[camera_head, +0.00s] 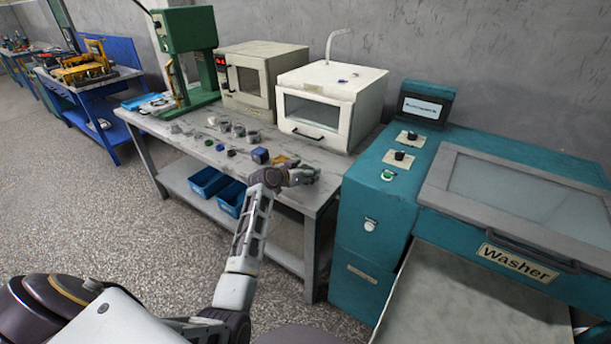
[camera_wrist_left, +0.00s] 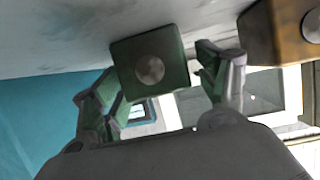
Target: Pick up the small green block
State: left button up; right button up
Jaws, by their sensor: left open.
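The small green block (camera_wrist_left: 150,62) is dark green with a round grey spot on its face. It shows in the left wrist view, between the two fingertips of my left gripper (camera_wrist_left: 160,85). The fingers are spread on either side of the block, and I cannot tell whether they touch it. In the head view my left gripper (camera_head: 306,174) is low over the right end of the grey workbench (camera_head: 325,188). There I cannot make out the green block beside the gripper. My right gripper is not in view.
An orange-brown block (camera_wrist_left: 275,35) is close beside the gripper. A blue block (camera_head: 260,155) and several small parts lie farther left on the bench. A white cabinet (camera_head: 330,105) stands behind, and the teal washer (camera_head: 375,205) stands to the right.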

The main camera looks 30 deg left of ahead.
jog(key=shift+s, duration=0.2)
